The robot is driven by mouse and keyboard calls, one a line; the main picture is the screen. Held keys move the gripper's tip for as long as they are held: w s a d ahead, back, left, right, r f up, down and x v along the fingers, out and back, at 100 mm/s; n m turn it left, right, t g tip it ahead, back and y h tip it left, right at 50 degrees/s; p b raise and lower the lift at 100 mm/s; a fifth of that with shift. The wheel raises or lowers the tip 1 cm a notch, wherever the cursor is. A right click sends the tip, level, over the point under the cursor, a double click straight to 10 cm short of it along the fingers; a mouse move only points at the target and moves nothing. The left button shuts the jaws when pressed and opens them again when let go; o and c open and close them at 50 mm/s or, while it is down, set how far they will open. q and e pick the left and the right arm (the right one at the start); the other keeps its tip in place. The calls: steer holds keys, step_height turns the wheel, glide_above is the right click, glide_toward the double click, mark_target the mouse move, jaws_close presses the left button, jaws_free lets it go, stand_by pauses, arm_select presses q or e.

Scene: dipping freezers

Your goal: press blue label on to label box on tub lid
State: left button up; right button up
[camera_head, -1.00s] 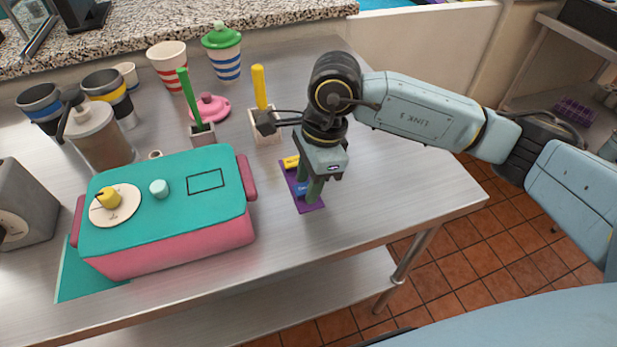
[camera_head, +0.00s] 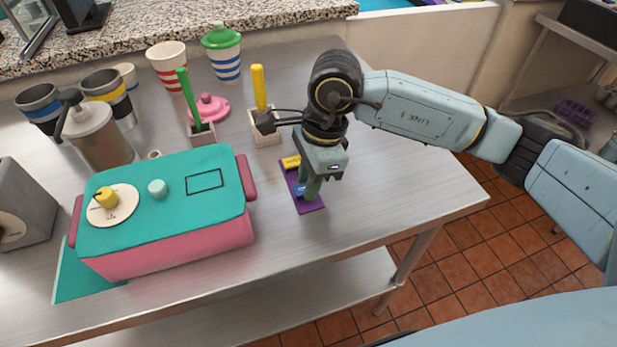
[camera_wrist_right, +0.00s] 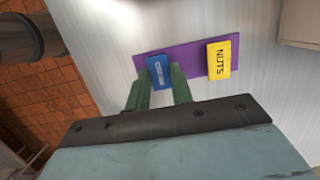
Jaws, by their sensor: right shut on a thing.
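The pink tub (camera_head: 180,248) with its teal lid (camera_head: 130,225) stands on the steel table, and a black-outlined label box (camera_head: 205,181) is on the lid's right part. My right gripper (camera_head: 308,192) is right of the tub, over a purple strip (camera_head: 311,207). Its green fingers are shut on the blue label (camera_head: 299,190), which also shows between the fingertips in the right wrist view (camera_wrist_right: 158,72). The label is at the strip; I cannot tell whether it is lifted clear. A yellow label (camera_head: 291,162) reading NUTS lies on the strip's far end (camera_wrist_right: 219,56). My left gripper is not in view.
A yellow knob on a round dial (camera_head: 113,207) and a teal knob (camera_head: 158,188) rise from the lid. Behind are holders with a green-handled (camera_head: 202,137) and a yellow-handled tool (camera_head: 265,128), a pink lid (camera_head: 210,106) and several cups. The table right of the strip is clear.

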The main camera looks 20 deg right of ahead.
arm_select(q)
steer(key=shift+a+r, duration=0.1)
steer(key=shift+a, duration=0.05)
arm_select(e)
steer(key=shift+r, duration=0.2)
steer(key=shift+r+p, duration=0.4)
steer(key=shift+r, duration=0.1)
steer(key=shift+r+p, duration=0.35)
steer(key=shift+r, duration=0.45)
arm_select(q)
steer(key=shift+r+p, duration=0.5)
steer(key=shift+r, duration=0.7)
arm_select(e)
steer(key=shift+r, duration=0.95)
